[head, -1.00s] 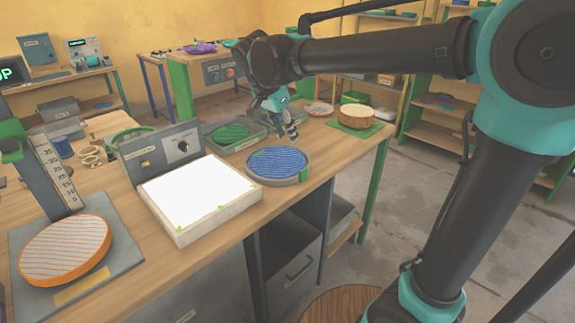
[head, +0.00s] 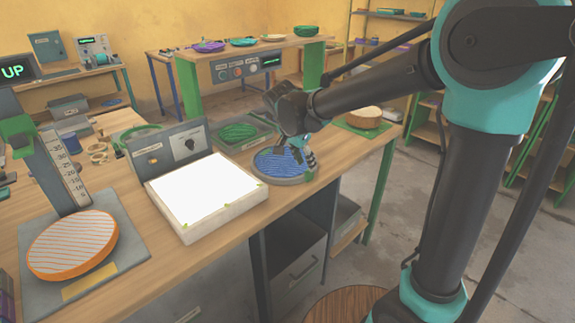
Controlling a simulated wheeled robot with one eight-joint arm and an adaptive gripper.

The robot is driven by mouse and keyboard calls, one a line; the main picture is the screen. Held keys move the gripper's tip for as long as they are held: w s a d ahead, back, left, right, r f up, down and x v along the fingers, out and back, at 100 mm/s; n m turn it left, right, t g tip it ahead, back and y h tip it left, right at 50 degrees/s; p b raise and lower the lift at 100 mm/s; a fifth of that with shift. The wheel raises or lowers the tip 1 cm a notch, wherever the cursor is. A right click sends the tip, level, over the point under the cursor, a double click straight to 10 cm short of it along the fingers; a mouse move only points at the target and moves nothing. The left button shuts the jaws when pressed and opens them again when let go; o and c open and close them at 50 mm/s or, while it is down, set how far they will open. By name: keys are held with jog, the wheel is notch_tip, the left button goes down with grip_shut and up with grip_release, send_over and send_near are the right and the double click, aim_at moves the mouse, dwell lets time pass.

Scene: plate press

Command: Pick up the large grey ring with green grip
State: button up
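The large grey ring (head: 268,179) lies flat on the wooden bench, to the right of the white lit panel. A blue ribbed disc (head: 272,163) sits inside it.
The white lit panel (head: 205,196) with its dial box stands left of the ring. A tray with a green coil (head: 237,133) is behind it. A round tan-topped piece (head: 364,117) on a green mat is at the bench's far right. An orange disc (head: 72,245) lies at the left.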

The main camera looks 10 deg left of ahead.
jog(key=x, duration=0.4)
jog(key=shift+w+d, duration=0.15)
jog(key=shift+c, duration=0.3)
grip_shut()
